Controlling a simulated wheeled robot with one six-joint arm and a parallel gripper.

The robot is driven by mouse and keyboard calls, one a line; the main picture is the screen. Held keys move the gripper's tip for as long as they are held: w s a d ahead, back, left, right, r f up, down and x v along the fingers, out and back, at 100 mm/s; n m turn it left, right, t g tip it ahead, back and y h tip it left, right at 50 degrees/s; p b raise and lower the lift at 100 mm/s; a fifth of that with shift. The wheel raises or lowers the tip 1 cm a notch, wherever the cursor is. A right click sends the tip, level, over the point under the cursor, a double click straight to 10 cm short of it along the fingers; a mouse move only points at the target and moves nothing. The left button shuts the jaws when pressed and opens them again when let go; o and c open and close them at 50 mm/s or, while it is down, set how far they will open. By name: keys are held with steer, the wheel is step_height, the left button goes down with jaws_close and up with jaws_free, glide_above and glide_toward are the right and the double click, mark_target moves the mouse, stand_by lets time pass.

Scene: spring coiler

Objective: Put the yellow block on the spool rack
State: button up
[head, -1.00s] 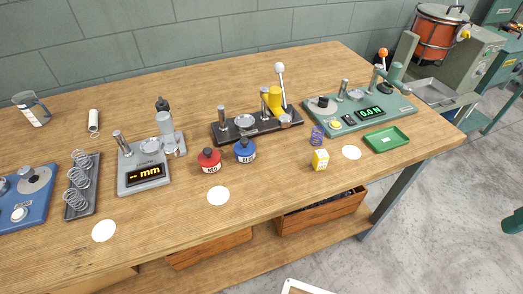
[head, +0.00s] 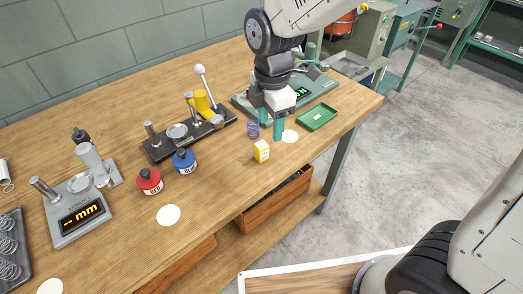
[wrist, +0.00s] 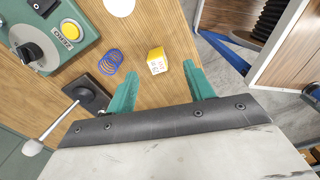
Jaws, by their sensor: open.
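The yellow block (head: 261,151) is a small cube with a white printed label, standing on the wooden bench near its front edge. In the wrist view the block (wrist: 156,60) lies ahead of and between the fingertips, apart from them. My gripper (head: 267,125) hangs over the bench behind the block, its teal fingers open and empty; they also show in the wrist view (wrist: 160,72). A dark rack (head: 22,278) holding several wire coils is cut off at the left edge of the head view. I cannot tell whether this is the spool rack.
A green tray (head: 317,118) and white disc (head: 290,136) lie right. Red (head: 149,181) and blue (head: 184,160) bottles, a black fixture (head: 160,151) and a grey gauge (head: 80,216) stand left. Bare wood lies in front.

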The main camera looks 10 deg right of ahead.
mark_target(261, 145)
steer(key=shift+w+a+f+n, duration=0.25)
steer(key=shift+a+f+n, duration=0.5)
steer(key=shift+f, duration=0.2)
steer(key=f, duration=0.7)
steer(key=shift+s+a+f, duration=0.1)
steer(key=shift+a+f, duration=0.1)
steer(key=shift+a, duration=0.05)
steer(key=c, duration=1.1)
steer(key=shift+c, duration=0.2)
steer(key=shift+r, duration=0.2)
